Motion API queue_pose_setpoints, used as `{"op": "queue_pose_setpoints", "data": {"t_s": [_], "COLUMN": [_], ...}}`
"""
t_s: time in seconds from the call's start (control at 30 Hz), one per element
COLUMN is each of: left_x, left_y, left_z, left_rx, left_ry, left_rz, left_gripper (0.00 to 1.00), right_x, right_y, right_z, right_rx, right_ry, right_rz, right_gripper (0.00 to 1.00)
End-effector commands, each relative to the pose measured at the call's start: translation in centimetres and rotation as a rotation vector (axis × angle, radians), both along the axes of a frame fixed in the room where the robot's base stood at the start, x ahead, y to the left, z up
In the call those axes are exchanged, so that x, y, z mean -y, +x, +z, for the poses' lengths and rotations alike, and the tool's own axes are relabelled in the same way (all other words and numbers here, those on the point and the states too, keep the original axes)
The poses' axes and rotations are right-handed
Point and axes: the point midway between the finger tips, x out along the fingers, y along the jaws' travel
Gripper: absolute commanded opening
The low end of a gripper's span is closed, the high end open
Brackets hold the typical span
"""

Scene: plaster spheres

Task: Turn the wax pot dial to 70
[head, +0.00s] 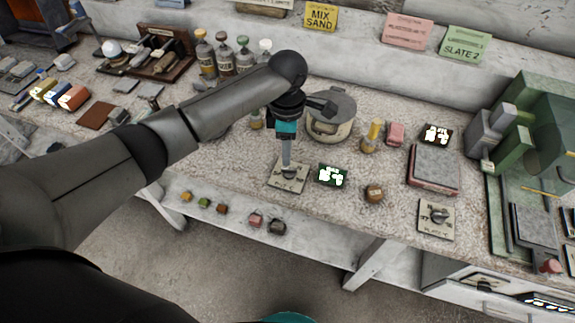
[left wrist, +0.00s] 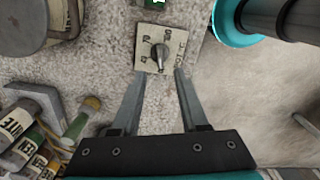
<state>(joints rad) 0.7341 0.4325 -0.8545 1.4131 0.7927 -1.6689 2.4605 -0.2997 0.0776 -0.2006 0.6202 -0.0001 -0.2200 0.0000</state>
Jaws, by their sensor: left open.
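A pale square dial plate with a dark knob (head: 288,177) lies on the bench in front of the grey metal pot (head: 332,116). In the left wrist view the dial plate (left wrist: 150,32) shows number marks around its knob (left wrist: 160,56); one looks like 70. The knob's long axis runs roughly up and down there, but its exact setting is unclear. My left gripper (head: 288,168) points down over this dial. In the left wrist view its fingers (left wrist: 160,73) are apart, with the knob just past and between the tips, not gripped. My right gripper is not in view.
Several bottles (head: 224,56) stand behind my arm.

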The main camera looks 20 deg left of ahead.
Motion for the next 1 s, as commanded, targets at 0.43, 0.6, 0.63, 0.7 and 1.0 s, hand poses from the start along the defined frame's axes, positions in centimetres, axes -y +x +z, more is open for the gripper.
{"op": "queue_pose_setpoints", "data": {"t_s": [0.43,0.6,0.63,0.7,1.0], "left_x": [0.0,0.1,0.1,0.1,0.1], "left_y": [0.0,0.0,0.0,0.0,0.0], "left_z": [-6.3,-6.5,-6.5,-6.4,-6.4], "left_rx": [0.000,0.000,0.000,0.000,0.000], "left_ry": [-0.001,-0.001,-0.001,-0.001,-0.001], "left_rz": [-0.003,-0.003,-0.003,-0.003,-0.003], "left_gripper": [0.44,0.44,0.44,0.44,0.14], "right_x": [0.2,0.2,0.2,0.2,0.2], "right_y": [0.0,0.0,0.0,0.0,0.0], "right_z": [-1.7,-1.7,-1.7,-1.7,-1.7], "right_rx": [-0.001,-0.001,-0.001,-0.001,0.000], "right_ry": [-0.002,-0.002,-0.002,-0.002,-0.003], "right_rz": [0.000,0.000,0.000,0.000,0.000], "right_gripper": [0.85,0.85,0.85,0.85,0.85]}}
